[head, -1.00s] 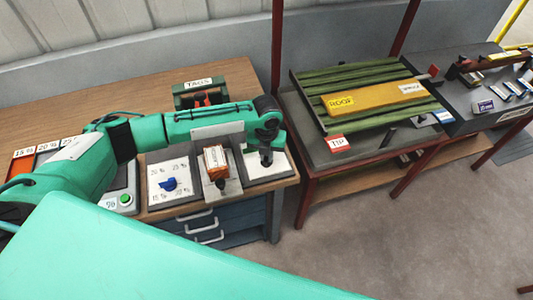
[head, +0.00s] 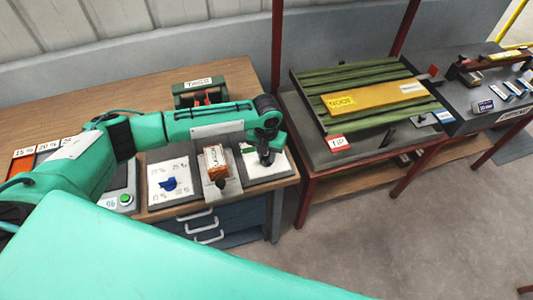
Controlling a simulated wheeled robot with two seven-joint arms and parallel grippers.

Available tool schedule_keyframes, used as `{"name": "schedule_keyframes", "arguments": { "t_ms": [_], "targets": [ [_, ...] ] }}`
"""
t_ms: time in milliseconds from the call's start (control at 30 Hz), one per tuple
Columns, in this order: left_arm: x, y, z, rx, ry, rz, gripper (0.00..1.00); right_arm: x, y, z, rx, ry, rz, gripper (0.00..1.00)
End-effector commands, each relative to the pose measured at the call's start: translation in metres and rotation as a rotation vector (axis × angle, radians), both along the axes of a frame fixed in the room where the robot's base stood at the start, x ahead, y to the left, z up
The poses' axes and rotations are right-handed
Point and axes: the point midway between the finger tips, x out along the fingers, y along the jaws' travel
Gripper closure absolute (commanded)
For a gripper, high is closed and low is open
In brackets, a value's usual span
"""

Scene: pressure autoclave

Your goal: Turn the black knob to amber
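My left arm reaches in from the left across the wooden bench. My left gripper (head: 266,158) points down over the white panel (head: 280,165) at the bench's right end. A bit of green shows on that panel beside the gripper. The black knob is not clearly visible; the dark gripper covers the middle of the panel, so I cannot tell whether its fingers are open or shut. No amber mark can be made out there. My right gripper is not in view.
An orange-and-white block (head: 215,162) stands on a grey holder just left of the gripper. A panel with a blue knob (head: 169,184) and a green button (head: 126,199) lie farther left. A TAGS box (head: 199,92) stands behind the arm. A table with green slats (head: 350,75) is to the right.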

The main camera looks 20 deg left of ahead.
Motion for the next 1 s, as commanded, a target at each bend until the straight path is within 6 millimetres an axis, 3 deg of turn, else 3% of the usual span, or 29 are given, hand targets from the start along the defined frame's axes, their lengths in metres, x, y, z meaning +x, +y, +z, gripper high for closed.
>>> {"name": "schedule_keyframes", "arguments": {
  "t_ms": [300, 467, 1000],
  "targets": [
    [0.000, 0.000, 0.000, 0.000, 0.001, 0.001, 0.66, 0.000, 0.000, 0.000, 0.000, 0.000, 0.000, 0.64],
    [0.000, 0.000, 0.012, -0.001, -0.001, 0.001, 0.66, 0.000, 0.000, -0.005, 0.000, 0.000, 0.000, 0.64],
    [0.000, 0.000, 0.121, 0.000, -0.002, 0.000, 0.66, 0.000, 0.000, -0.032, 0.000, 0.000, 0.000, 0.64]
  ]
}}
